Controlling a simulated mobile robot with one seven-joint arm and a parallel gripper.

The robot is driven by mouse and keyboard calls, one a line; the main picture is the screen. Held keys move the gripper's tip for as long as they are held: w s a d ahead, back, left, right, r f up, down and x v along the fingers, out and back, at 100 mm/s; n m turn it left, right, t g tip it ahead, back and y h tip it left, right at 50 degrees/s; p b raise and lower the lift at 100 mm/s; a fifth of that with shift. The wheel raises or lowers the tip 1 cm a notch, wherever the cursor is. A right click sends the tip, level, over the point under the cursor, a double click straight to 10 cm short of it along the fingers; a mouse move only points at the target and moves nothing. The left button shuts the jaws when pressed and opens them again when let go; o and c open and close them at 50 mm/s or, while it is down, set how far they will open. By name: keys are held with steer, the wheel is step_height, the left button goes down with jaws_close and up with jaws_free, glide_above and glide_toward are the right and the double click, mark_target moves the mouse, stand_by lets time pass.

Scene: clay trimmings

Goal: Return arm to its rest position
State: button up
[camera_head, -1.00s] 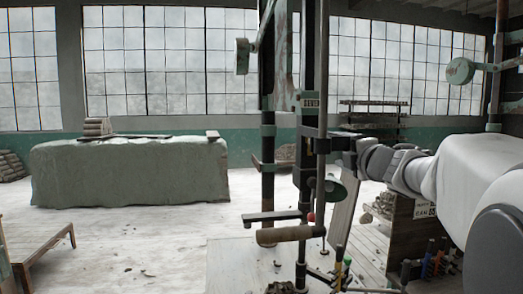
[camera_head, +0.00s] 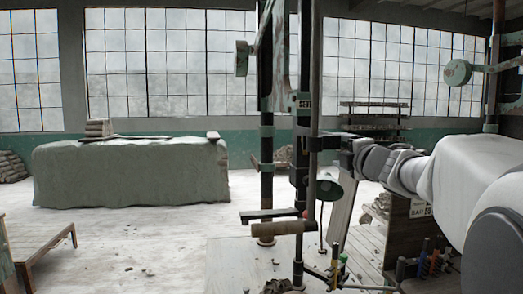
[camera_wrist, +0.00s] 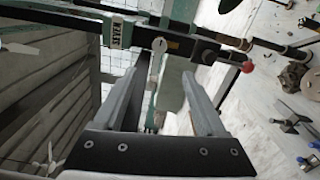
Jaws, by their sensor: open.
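My arm comes in from the right in the head view, and my gripper (camera_head: 333,144) points left toward a dark upright machine post (camera_head: 314,70). In the wrist view my gripper (camera_wrist: 165,78) has its two grey fingers apart, with nothing held between them. A dark horizontal bar (camera_wrist: 180,45) with a small label crosses beyond the fingertips. I cannot tell how far the fingertips are from the post or bar. The fingertips are hard to make out in the head view.
A green-grey covered bench (camera_head: 130,175) stands at the back left, with a low wooden table (camera_head: 40,258) at the front left. A wooden cart (camera_head: 405,235) with several coloured tools stands below my arm. The pale floor (camera_head: 150,240) at left is mostly clear.

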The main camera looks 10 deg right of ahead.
steer(key=s+a+f+m+g, duration=0.4)
steer(key=s+a+f+m, duration=0.2)
steer(key=s+f, duration=0.2)
steer(key=s+a+f+m+g, duration=0.4)
steer(key=s+a+f+m, duration=0.2)
steer(key=s+f, duration=0.3)
steer(key=s+a+f+m+g+y, duration=0.1)
steer(key=s+a+f+m+g, duration=0.3)
steer(key=s, duration=0.9)
steer(key=a+f+m, duration=0.2)
steer(key=a+f, duration=0.2)
steer(key=f, duration=0.1)
steer(key=shift+s+m, duration=0.4)
steer(key=shift+r, duration=0.1)
